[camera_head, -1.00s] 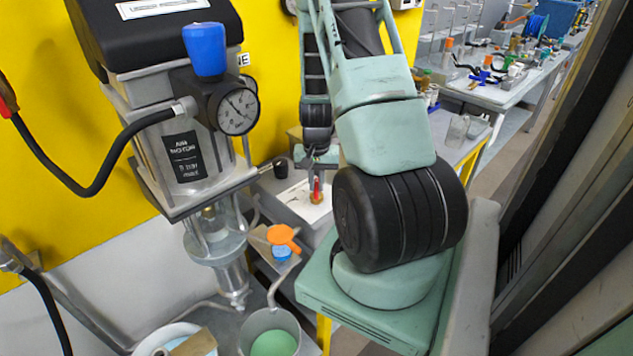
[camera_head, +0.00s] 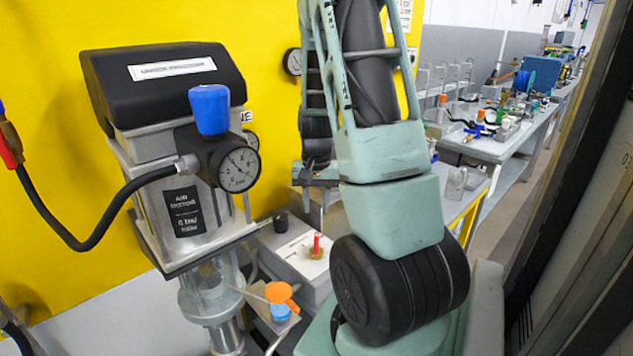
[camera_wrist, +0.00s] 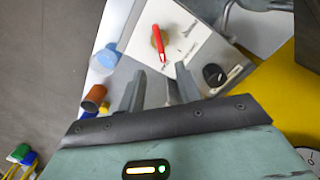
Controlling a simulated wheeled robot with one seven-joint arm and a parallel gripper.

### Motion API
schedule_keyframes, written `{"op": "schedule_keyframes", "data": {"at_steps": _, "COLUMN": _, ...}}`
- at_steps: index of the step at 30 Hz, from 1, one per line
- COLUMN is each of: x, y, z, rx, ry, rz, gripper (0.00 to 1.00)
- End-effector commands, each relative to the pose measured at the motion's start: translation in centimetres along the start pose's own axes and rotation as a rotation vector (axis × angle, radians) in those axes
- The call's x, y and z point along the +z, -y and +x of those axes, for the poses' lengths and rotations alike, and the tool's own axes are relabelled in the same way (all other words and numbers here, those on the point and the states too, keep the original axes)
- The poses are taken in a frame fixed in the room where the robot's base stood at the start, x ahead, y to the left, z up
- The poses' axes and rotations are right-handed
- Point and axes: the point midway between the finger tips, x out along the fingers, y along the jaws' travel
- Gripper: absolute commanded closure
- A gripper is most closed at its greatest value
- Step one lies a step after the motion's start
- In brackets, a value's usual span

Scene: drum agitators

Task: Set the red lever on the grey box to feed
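The red lever (camera_head: 317,243) stands on a brass hub on a white plate on top of the grey box (camera_head: 296,262). In the wrist view the red lever (camera_wrist: 159,45) crosses the brass hub (camera_wrist: 161,38), its free end towards my gripper. The plate has small dark markings, too small to read, so I cannot tell which setting it points at. My gripper (camera_head: 318,200) is above the box, apart from the lever. In the wrist view my gripper (camera_wrist: 158,90) has its two fingers spread with nothing between them.
A black knob (camera_wrist: 214,75) sits beside the plate. Left of the box stand an orange-handled fitting (camera_head: 280,293) and a drum pump with a pressure gauge (camera_head: 239,169) and blue cap (camera_head: 210,109). A yellow wall (camera_head: 50,220) is behind. A workbench (camera_head: 495,145) stands at the back right.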

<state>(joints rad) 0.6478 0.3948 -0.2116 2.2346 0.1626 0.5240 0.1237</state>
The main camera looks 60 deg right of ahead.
Motion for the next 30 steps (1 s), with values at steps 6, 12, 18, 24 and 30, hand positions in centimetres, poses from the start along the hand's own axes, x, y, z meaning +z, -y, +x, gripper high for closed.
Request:
{"op": "schedule_keyframes", "data": {"at_steps": 6, "x": -0.1, "y": 0.1, "z": -4.4, "rx": -0.002, "ry": -0.005, "rz": -0.001, "gripper": 0.66}}
{"op": "schedule_keyframes", "data": {"at_steps": 12, "x": 0.0, "y": 0.0, "z": -6.3, "rx": 0.000, "ry": -0.001, "rz": 0.000, "gripper": 0.66}}
{"op": "schedule_keyframes", "data": {"at_steps": 18, "x": 0.0, "y": 0.0, "z": -6.7, "rx": 0.001, "ry": 0.000, "rz": 0.001, "gripper": 0.66}}
{"op": "schedule_keyframes", "data": {"at_steps": 24, "x": 0.0, "y": 0.0, "z": -6.6, "rx": 0.001, "ry": 0.000, "rz": 0.001, "gripper": 0.66}}
{"op": "schedule_keyframes", "data": {"at_steps": 30, "x": 0.0, "y": 0.0, "z": -6.6, "rx": 0.000, "ry": 0.000, "rz": 0.001, "gripper": 0.66}}
